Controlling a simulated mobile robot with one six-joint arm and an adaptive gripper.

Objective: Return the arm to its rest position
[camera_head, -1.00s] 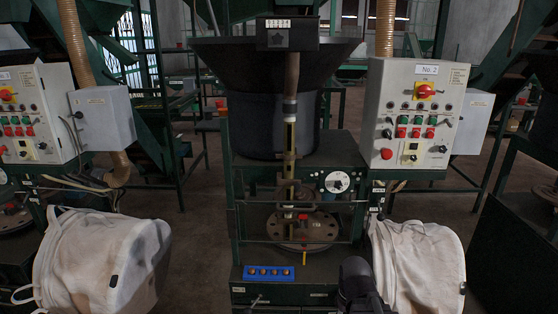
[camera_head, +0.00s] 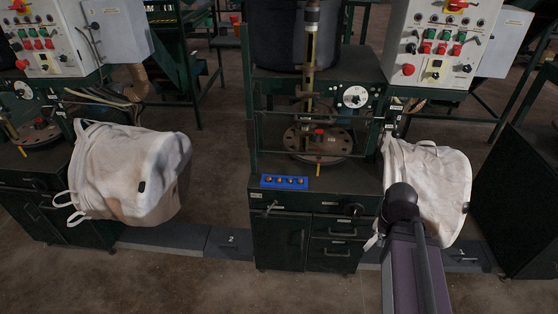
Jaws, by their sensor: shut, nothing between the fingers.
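My arm (camera_head: 405,265) reaches up from the lower right edge, with a purple-grey link and a rounded black joint at its upper end. The black joint overlaps the lower left part of the right white bulk bag (camera_head: 437,180), and I cannot tell whether they touch. My gripper does not show in this view. The right bag hangs beside the green machine and has a small dark tag on its right side. A second white bulk bag (camera_head: 135,170) hangs at the left, with loops along its left side.
The green machine cabinet (camera_head: 305,230) stands in the middle, with a blue button strip (camera_head: 284,182) and a round plate. Control panels (camera_head: 440,40) hang above. A dark panel (camera_head: 520,195) stands at the right. The brown floor (camera_head: 200,285) in front is clear.

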